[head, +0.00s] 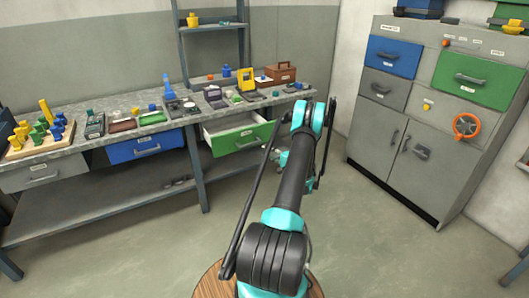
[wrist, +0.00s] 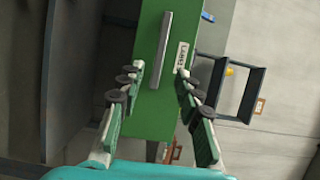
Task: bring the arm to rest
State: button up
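My arm (head: 292,180) reaches forward from the bottom middle of the head view toward the workbench. My gripper (wrist: 160,80) shows in the wrist view with its two fingers apart and nothing held between them. It faces a green drawer front with a grey bar handle (wrist: 175,45) and a white label. The handle lies beyond the fingers, with no visible contact. In the head view the green drawer (head: 243,139) under the bench is pulled partly out.
The workbench (head: 70,155) holds several tools, boxes and blocks, with a closed blue drawer (head: 146,146) below. A grey cabinet (head: 400,140) with a closed green drawer (head: 474,80) and an orange wheel (head: 466,126) stands at right. Floor between bench and cabinet is clear.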

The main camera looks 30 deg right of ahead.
dwell(0.4)
jog(key=a+r+n+g, duration=0.45)
jog(key=a+r, duration=0.45)
jog(key=a, duration=0.5)
jog(key=s+a+r+n+g+h, duration=0.1)
jog(key=s+a+r+g, duration=0.15)
jog(key=s+a, duration=0.35)
jog(key=s+a+r+n+g, duration=0.2)
jog(key=s+a+r, duration=0.15)
jog(key=a, duration=0.45)
jog(key=s+a+r+n+g+h, duration=0.15)
jog(key=s+a, duration=0.25)
jog(key=s, duration=0.4)
jog(key=s+a+r+n+g+h, duration=0.1)
jog(key=s+a+h, duration=0.15)
jog(key=s, duration=0.55)
jog(key=s+f+n+h, duration=0.2)
jog(key=s+f+n, duration=0.1)
jog(key=s, duration=1.2)
jog(key=shift+s+a+g, duration=0.15)
jog(key=shift+s+g, duration=0.05)
jog(key=shift+g, duration=0.15)
